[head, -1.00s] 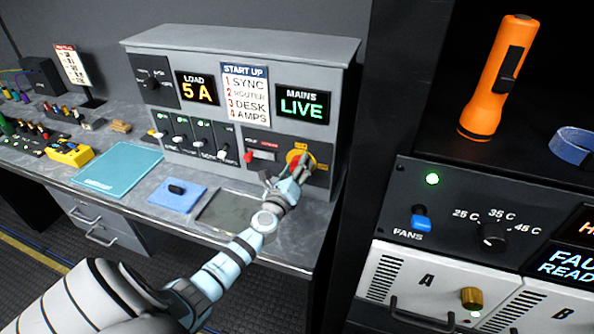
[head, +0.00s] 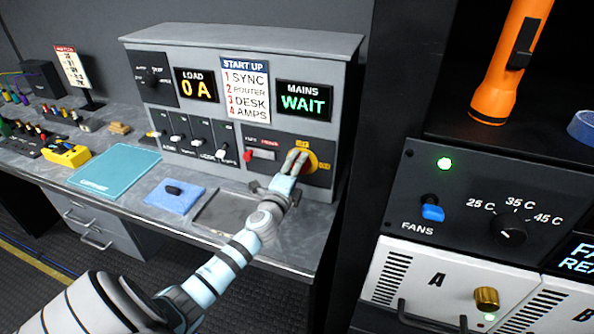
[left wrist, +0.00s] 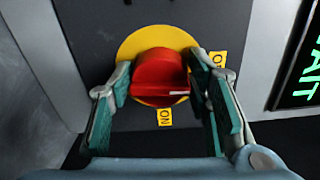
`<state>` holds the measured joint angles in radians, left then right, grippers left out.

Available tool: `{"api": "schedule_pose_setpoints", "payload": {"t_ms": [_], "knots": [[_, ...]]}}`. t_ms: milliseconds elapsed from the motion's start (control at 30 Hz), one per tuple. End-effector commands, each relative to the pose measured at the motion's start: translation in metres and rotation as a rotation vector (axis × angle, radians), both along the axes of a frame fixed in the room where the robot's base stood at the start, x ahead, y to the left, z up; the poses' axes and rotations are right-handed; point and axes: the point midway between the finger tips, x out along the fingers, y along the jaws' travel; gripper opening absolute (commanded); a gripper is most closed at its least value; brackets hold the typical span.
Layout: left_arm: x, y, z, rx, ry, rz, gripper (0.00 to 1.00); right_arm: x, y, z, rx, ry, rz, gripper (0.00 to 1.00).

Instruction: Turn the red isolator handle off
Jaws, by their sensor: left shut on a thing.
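The red isolator handle (left wrist: 158,72) sits on a round yellow plate (left wrist: 135,47) in the left wrist view. A white mark on the handle points right there, toward a yellow label partly hidden by a finger. In the head view the fingers hide much of the handle. The mains display (head: 303,102) reads WAIT and the load display (head: 196,86) reads 0 A. My right gripper is not in view.
The grey console (head: 245,42) has a row of small switches (head: 200,142) left of the handle. A rack with a fan panel (head: 470,200) and an orange torch (head: 510,65) stands close on the right.

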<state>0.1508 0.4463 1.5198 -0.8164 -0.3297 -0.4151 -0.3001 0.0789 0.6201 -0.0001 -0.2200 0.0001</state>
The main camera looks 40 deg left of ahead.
Motion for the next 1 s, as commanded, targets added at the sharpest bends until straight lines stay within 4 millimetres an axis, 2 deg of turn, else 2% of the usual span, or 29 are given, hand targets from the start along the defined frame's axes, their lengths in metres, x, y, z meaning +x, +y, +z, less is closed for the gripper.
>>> {"api": "schedule_pose_setpoints", "payload": {"t_ms": [300, 733, 767, 800, 867, 1000], "knots": [[-0.0003, 0.0001, -0.002, -0.089, -0.029, 0.001, 0.16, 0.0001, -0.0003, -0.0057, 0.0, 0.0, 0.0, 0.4], [-0.0003, 0.0, -0.0017, -0.1, -0.032, 0.001, 0.16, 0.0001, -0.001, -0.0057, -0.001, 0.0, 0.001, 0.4], [-0.0003, 0.0, -0.0017, -0.1, -0.032, 0.001, 0.46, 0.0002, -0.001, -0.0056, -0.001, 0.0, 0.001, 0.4], [-0.0003, 0.0, -0.0017, -0.1, -0.032, 0.001, 0.52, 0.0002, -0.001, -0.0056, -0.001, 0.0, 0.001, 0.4], [-0.0003, 0.0, -0.0015, -0.099, -0.032, 0.001, 0.62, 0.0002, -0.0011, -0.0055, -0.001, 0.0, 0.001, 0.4], [-0.0002, -0.0001, -0.0011, -0.099, -0.032, 0.001, 0.63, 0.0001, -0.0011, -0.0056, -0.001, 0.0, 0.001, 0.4]]}}
